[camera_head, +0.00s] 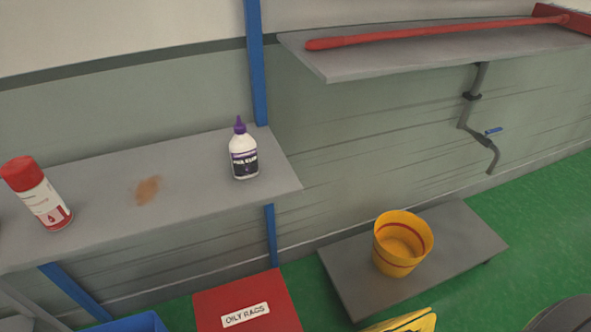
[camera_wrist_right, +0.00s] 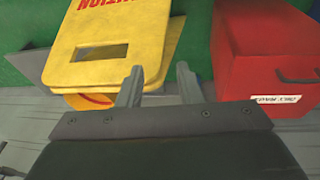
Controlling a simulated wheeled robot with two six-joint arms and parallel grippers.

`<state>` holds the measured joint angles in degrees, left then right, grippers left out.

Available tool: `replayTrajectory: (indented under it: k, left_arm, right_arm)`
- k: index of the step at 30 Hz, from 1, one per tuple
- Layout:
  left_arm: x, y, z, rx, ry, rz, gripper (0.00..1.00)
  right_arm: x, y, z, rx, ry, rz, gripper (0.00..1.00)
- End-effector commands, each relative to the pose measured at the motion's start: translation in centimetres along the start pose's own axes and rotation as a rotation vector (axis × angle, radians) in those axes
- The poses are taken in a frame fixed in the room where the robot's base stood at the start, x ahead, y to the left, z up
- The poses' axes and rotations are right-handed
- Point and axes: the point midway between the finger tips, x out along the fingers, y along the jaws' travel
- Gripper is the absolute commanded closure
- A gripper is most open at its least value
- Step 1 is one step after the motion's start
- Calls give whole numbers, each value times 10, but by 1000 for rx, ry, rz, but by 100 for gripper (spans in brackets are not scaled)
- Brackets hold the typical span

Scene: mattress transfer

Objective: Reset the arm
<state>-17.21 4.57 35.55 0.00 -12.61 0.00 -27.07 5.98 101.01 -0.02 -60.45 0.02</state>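My right gripper (camera_wrist_right: 158,87) shows in the right wrist view with its two fingers apart and nothing between them. A yellow sign (camera_wrist_right: 107,42) with red lettering lies beyond the left finger, and a red box (camera_wrist_right: 265,52) is beyond and right of the right finger. Whether the fingers touch the sign cannot be told. My left gripper is not in view. The head view shows no gripper.
A grey shelf (camera_head: 100,205) holds a red-capped can (camera_head: 39,194) and a purple-capped bottle (camera_head: 243,154). A yellow bucket (camera_head: 401,243) stands on a low grey platform (camera_head: 465,240). An oily rags bin (camera_head: 248,292) stands below. A red-handled tool (camera_head: 430,33) lies on the upper shelf (camera_head: 370,60).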

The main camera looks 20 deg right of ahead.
Motion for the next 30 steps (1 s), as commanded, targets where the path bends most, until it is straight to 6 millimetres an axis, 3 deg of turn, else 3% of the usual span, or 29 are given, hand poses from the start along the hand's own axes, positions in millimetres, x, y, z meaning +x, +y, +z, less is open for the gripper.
replayTrajectory:
  k: [1,6,15,22,30]
  left_arm:
    - [0,0,0,0,0,0,64]
    - [0,0,0,0,0,0,64]
    - [0,0,0,0,0,0,64]
    - [0,0,0,0,0,0,64]
    - [0,0,0,0,0,0,64]
  right_arm:
    - [18,-2,9,0,-14,-3,67]
    - [69,-7,45,-2,-44,-10,67]
    - [136,-18,128,-5,-96,-24,67]
    - [158,-25,187,-9,-128,-33,67]
    - [162,-27,212,-10,-137,-36,67]
